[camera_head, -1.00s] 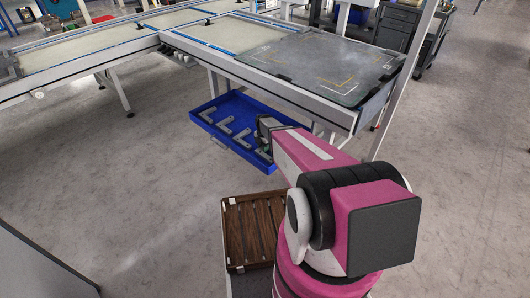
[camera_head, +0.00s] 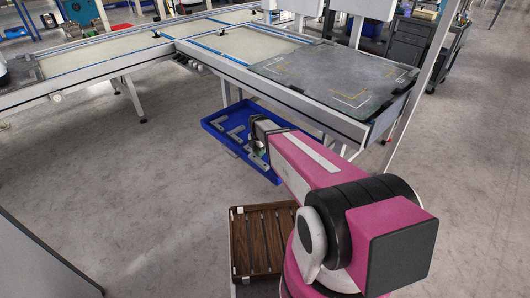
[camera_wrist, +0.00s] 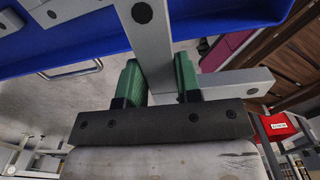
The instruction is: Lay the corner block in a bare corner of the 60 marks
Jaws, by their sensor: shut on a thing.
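My gripper (camera_wrist: 158,82) has green fingers shut on a grey L-shaped corner block (camera_wrist: 151,42) in the wrist view. One leg runs up between the fingers and the other reaches right. In the head view my gripper (camera_head: 259,136) is over the right part of the blue tray (camera_head: 212,125), below the table's front edge. Other grey corner blocks (camera_head: 235,130) lie in the tray. The grey mat (camera_head: 335,85) on the table carries yellow marks (camera_head: 288,72) and white corner marks (camera_head: 352,101). Their numbers are too small to read, and I see no block on the mat.
The table's front rail (camera_head: 300,102) stands between the tray and the mat. A brown slatted wooden surface (camera_head: 262,240) is near my base. A grey upright post (camera_head: 425,75) rises at the mat's right. Open floor (camera_head: 130,200) lies to the left.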

